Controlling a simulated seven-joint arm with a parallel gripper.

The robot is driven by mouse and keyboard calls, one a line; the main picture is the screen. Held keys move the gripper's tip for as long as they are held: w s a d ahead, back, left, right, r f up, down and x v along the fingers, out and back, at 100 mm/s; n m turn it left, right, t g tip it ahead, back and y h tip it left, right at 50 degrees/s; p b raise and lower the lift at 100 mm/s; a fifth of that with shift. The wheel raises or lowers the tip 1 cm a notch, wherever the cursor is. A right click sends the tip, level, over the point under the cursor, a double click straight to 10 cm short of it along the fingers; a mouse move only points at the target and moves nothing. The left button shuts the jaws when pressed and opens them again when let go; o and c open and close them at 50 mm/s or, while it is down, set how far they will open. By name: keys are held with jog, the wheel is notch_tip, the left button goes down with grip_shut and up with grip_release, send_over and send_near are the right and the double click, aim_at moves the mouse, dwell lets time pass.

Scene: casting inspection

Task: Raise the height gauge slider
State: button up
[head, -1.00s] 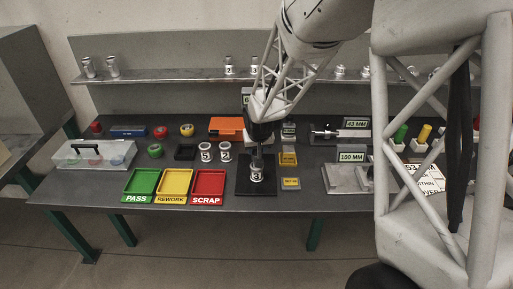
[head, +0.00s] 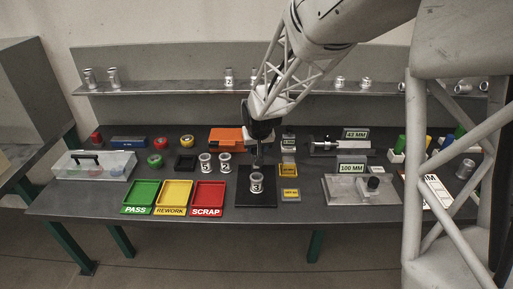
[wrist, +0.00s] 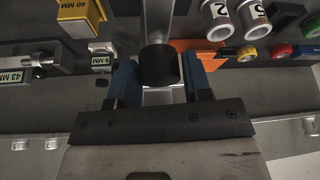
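The height gauge stands on a black base plate (head: 256,201). A casting marked 3 (head: 257,183) is upright on that plate. My gripper (head: 259,148) is above and behind the casting, pointing down at the gauge. In the wrist view, the two blue fingers of my gripper (wrist: 160,85) flank a black cylinder (wrist: 158,66) at the end of a silver post (wrist: 158,20). A pale block, seemingly the slider (wrist: 164,97), fills the gap between the fingers. The finger contact is partly hidden, and the slider is too small to make out in the head view.
Castings marked 5 (head: 205,163) and 2 (head: 224,163) stand left of the gauge. Green (head: 141,196), yellow (head: 173,196) and red (head: 208,197) trays lie at the front left. A 100 mm block (head: 351,168) and a 43 mm gauge (head: 325,147) are right. A shelf (head: 190,86) runs behind.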

jog(key=o, duration=0.3)
jog(key=shift+v, duration=3.9)
jog(key=s+d+r+m, duration=0.1)
jog(key=s+d+r, duration=0.3)
jog(key=s+d, duration=0.3)
jog(key=s+d+r, duration=0.4)
jog(key=s+d, duration=0.1)
jog(key=s, duration=0.5)
jog(key=shift+m+g+h, duration=0.6)
jog(key=shift+m+g, duration=0.2)
jog(key=shift+m, duration=0.1)
jog(key=shift+s+d, duration=1.1)
jog(key=shift+s, duration=2.15)
jog(key=shift+s+d, duration=1.15)
jog(key=shift+s, duration=2.05)
jog(key=shift+s+d, duration=1.1)
jog(key=shift+s, duration=2.15)
